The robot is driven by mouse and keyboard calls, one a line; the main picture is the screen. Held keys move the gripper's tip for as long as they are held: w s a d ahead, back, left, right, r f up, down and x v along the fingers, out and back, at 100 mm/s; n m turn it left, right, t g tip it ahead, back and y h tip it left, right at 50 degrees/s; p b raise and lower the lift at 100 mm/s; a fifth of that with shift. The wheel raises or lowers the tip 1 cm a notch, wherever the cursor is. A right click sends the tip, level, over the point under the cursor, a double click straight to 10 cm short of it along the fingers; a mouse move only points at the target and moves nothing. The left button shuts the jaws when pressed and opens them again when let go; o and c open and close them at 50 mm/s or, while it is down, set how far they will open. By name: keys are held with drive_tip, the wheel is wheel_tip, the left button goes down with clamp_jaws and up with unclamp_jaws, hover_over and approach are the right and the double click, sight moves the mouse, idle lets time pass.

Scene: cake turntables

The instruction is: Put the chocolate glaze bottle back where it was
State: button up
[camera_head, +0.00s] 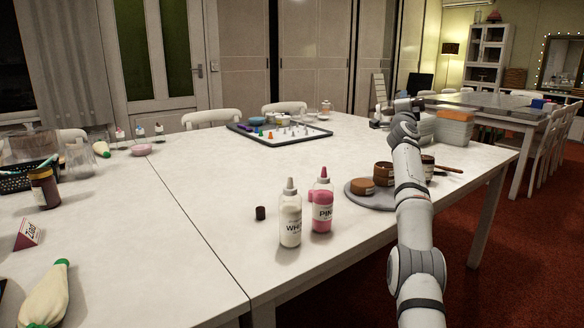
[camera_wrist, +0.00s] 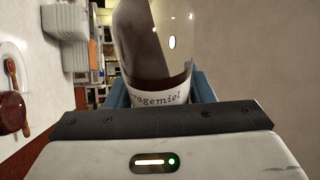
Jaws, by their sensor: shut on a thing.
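My gripper (camera_wrist: 166,90) is shut on a clear bottle with dark brown contents (camera_wrist: 150,50), which I take for the chocolate glaze bottle. Its pale label (camera_wrist: 165,97) is partly readable, ending in "ragemiel". The bottle's top runs out of the wrist view and the gripper body hides its lower part. In the head view my arm reaches over the right part of the white table (camera_head: 230,180). There I cannot make out the gripper's fingers or the held bottle clearly.
A white bottle (camera_head: 290,222) and a pink bottle (camera_head: 322,210) stand near the table's front edge, a small dark cap (camera_head: 260,213) beside them. A grey turntable (camera_head: 368,200) with brown pieces lies left of my arm. Grey containers (camera_head: 455,130) stand behind it. The table middle is clear.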

drive_tip(key=shift+w+f+n+y+p, duration=0.15)
drive_tip(key=shift+n+y, duration=0.4)
drive_tip(key=shift+n, duration=0.7)
drive_tip(key=shift+w+r+n+y+p, duration=0.15)
drive_tip(key=shift+n+y, duration=0.4)
drive_tip(key=shift+n, duration=0.7)
drive_tip(key=shift+w+n+p, duration=0.1)
drive_tip(key=shift+n+p, duration=0.5)
drive_tip(key=shift+p, duration=0.1)
drive_tip(key=shift+p, duration=0.3)
drive_tip(key=shift+d+n+y+p, duration=0.1)
drive_tip(key=shift+n+y+p, duration=0.3)
drive_tip(key=shift+p, duration=0.1)
drive_tip(key=shift+w+n+p, duration=0.15)
drive_tip(key=shift+n+p, duration=0.25)
drive_tip(key=shift+p, duration=0.3)
drive_tip(key=shift+f+n+p, duration=0.2)
drive_tip(key=shift+n+p, duration=0.1)
drive_tip(key=shift+p, duration=0.2)
